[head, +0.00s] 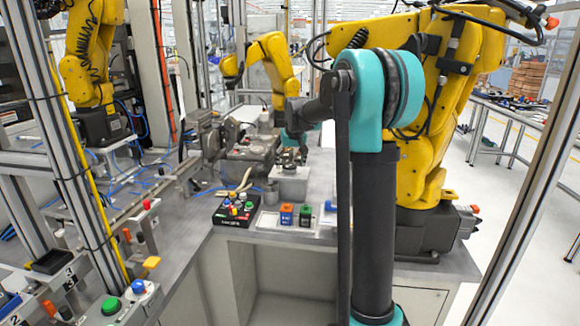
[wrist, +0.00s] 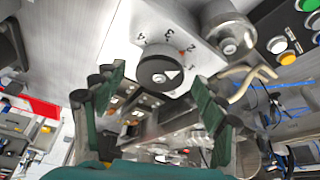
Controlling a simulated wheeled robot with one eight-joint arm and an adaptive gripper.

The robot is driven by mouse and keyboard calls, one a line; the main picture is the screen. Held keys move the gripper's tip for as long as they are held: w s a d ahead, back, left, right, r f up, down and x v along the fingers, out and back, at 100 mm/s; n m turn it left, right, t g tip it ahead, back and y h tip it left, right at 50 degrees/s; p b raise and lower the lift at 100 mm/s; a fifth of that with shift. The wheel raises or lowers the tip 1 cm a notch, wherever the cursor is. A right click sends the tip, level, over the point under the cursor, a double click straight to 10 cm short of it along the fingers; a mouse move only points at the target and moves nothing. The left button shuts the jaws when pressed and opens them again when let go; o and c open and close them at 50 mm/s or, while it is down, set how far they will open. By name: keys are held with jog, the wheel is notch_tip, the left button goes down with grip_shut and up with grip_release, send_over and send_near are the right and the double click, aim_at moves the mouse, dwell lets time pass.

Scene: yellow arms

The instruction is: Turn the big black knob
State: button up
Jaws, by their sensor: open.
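The big black knob (wrist: 158,72) has a white triangle mark and sits on a light grey box (wrist: 137,34) with numbers around it. In the wrist view, my gripper (wrist: 156,80) is open, with one dark green finger on each side of the knob and visible gaps between. I cannot tell how far the fingertips are above the knob. In the head view, the box (head: 291,187) stands on the grey bench, and my gripper (head: 295,140) is above it, pointing down. The knob's top is small and partly hidden there.
A black button box (head: 235,212) stands on the bench left of the knob box. An orange-and-blue block (head: 287,214) and a green block (head: 304,216) stand in front. A metal machine (head: 247,150) is behind left. A big yellow arm (head: 425,150) stands close on the right.

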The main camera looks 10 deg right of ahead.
jog(key=shift+x, duration=0.85)
jog(key=c, duration=1.2)
jog(key=shift+o, duration=0.2)
jog(key=shift+d+n+g+y, duration=0.15)
jog(key=shift+n+y, duration=0.4)
jog(key=shift+n, duration=0.85)
jog(key=shift+n+g+y, duration=0.25)
jog(key=shift+n+y, duration=0.3)
jog(key=shift+n, duration=0.85)
